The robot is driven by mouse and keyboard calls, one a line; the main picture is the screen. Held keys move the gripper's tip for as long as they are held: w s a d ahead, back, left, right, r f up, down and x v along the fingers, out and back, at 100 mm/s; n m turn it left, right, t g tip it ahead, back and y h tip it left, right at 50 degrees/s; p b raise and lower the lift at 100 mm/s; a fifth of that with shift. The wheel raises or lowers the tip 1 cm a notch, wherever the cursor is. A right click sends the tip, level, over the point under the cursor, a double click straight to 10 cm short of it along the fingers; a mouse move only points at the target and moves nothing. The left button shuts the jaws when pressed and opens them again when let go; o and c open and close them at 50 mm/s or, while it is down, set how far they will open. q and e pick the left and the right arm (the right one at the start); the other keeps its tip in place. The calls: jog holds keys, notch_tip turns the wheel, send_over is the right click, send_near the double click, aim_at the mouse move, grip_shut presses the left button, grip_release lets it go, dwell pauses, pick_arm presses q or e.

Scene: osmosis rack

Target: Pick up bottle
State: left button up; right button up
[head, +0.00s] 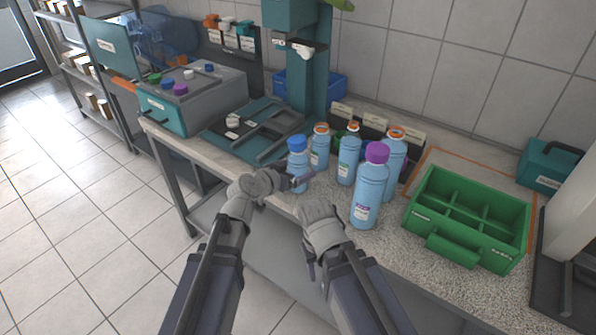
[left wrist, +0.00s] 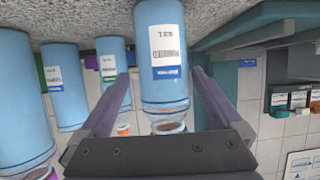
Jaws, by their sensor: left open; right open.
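Several light-blue bottles with white labels stand upright on the bench. A blue-capped bottle (head: 298,165) is nearest my left gripper (head: 306,180). Behind it are orange-topped bottles (head: 319,148) (head: 348,160) (head: 395,165), and a larger purple-capped bottle (head: 368,190) stands to the right. My left gripper is open at the blue-capped bottle. In the left wrist view, upside down, a labelled bottle (left wrist: 162,50) shows between the two spread fingers; its cap is hidden, and contact cannot be told. My right gripper (head: 309,268) is open and empty, low before the bench edge.
A green divided crate (head: 468,251) sits right of the bottles. A grey machine (head: 205,95) and a dark tray (head: 262,140) are to the left, with a teal stand (head: 305,75) behind. The bench front edge lies close to both grippers.

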aim_at(302, 136)
pick_arm(q)
jog(key=b+x, duration=0.1)
jog(key=x, duration=0.1)
jog(key=b+x, duration=0.1)
jog(key=x, duration=0.1)
jog(key=shift+w+a+f, duration=0.15)
jog(key=shift+w+f, duration=0.1)
jog(key=shift+w+d+f, duration=0.1)
jog(key=shift+w+d, duration=0.1)
jog(key=shift+w, duration=0.1)
jog(key=shift+c, duration=0.2)
grip_shut()
notch_tip(302, 136, up, 11)
jog(key=p, duration=1.1)
